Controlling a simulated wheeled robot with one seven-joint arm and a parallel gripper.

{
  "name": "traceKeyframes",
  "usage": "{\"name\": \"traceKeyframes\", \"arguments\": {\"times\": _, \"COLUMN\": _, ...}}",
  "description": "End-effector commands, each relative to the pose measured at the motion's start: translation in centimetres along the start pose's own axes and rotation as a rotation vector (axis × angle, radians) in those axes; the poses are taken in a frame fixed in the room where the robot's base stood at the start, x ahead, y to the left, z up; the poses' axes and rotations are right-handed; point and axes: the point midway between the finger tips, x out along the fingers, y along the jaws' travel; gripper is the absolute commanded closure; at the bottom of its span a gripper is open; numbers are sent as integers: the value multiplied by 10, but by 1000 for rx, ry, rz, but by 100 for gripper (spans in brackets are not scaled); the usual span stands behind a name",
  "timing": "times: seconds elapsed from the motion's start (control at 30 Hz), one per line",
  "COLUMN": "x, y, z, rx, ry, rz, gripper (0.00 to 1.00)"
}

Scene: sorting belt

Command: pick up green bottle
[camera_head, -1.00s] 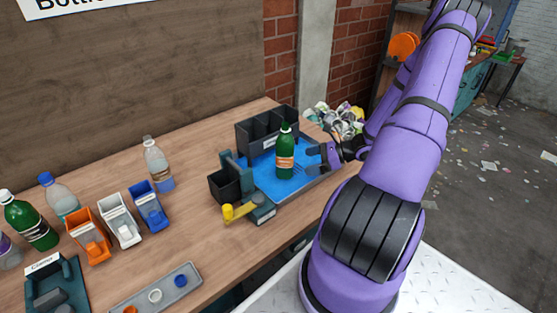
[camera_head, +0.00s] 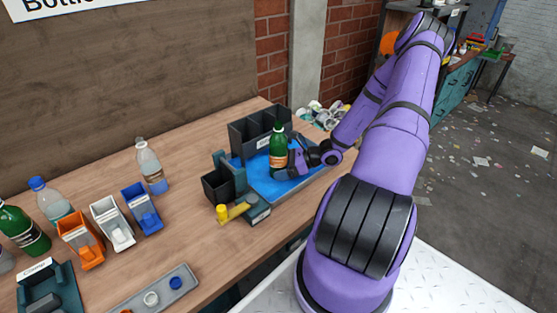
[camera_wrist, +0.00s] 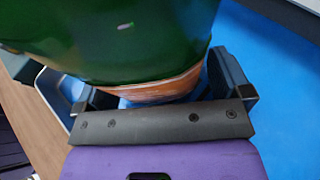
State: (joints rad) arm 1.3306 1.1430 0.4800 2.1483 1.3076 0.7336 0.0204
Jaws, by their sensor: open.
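The green bottle (camera_head: 278,149) with an orange label stands upright on the blue surface (camera_head: 265,186) of the sorting station. My gripper (camera_head: 293,158) is at the bottle's right side, reaching in from the right. In the wrist view the green bottle (camera_wrist: 130,40) fills the upper left, very close. The fingers of my gripper (camera_wrist: 155,85) are spread, one on each side of the bottle. The far parts of the fingers are partly hidden by the bottle, and I cannot tell whether they touch it.
A dark divided bin (camera_head: 240,138) stands behind the bottle. A small black box (camera_head: 217,186) and a yellow handle (camera_head: 236,211) are at the left. A clear bottle (camera_head: 150,165) and another green bottle (camera_head: 22,230) are further left. Open wooden table (camera_head: 185,225) lies between.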

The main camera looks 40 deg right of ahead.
Motion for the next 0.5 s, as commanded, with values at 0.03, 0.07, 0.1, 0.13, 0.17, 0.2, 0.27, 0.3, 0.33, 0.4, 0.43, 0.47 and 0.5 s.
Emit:
{"name": "traceKeyframes", "arguments": {"times": 0.03, "x": 0, "y": 0, "z": 0, "rx": 0, "ry": 0, "rz": 0, "gripper": 4}}
{"name": "traceKeyframes", "arguments": {"times": 0.07, "x": 0, "y": 0, "z": 0, "rx": 0, "ry": 0, "rz": 0, "gripper": 4}}
{"name": "traceKeyframes", "arguments": {"times": 0.1, "x": 0, "y": 0, "z": 0, "rx": 0, "ry": 0, "rz": 0, "gripper": 10}}
{"name": "traceKeyframes", "arguments": {"times": 0.13, "x": 0, "y": 0, "z": 0, "rx": 0, "ry": 0, "rz": 0, "gripper": 17}}
{"name": "traceKeyframes", "arguments": {"times": 0.17, "x": 0, "y": 0, "z": 0, "rx": 0, "ry": 0, "rz": 0, "gripper": 24}}
{"name": "traceKeyframes", "arguments": {"times": 0.2, "x": 0, "y": 0, "z": 0, "rx": 0, "ry": 0, "rz": 0, "gripper": 34}}
{"name": "traceKeyframes", "arguments": {"times": 0.27, "x": 0, "y": 0, "z": 0, "rx": 0, "ry": 0, "rz": 0, "gripper": 47}}
{"name": "traceKeyframes", "arguments": {"times": 0.3, "x": 0, "y": 0, "z": 0, "rx": 0, "ry": 0, "rz": 0, "gripper": 56}}
{"name": "traceKeyframes", "arguments": {"times": 0.33, "x": 0, "y": 0, "z": 0, "rx": 0, "ry": 0, "rz": 0, "gripper": 56}}
{"name": "traceKeyframes", "arguments": {"times": 0.4, "x": 0, "y": 0, "z": 0, "rx": 0, "ry": 0, "rz": 0, "gripper": 60}}
{"name": "traceKeyframes", "arguments": {"times": 0.43, "x": 0, "y": 0, "z": 0, "rx": 0, "ry": 0, "rz": 0, "gripper": 60}}
{"name": "traceKeyframes", "arguments": {"times": 0.47, "x": 0, "y": 0, "z": 0, "rx": 0, "ry": 0, "rz": 0, "gripper": 60}}
{"name": "traceKeyframes", "arguments": {"times": 0.5, "x": 0, "y": 0, "z": 0, "rx": 0, "ry": 0, "rz": 0, "gripper": 60}}
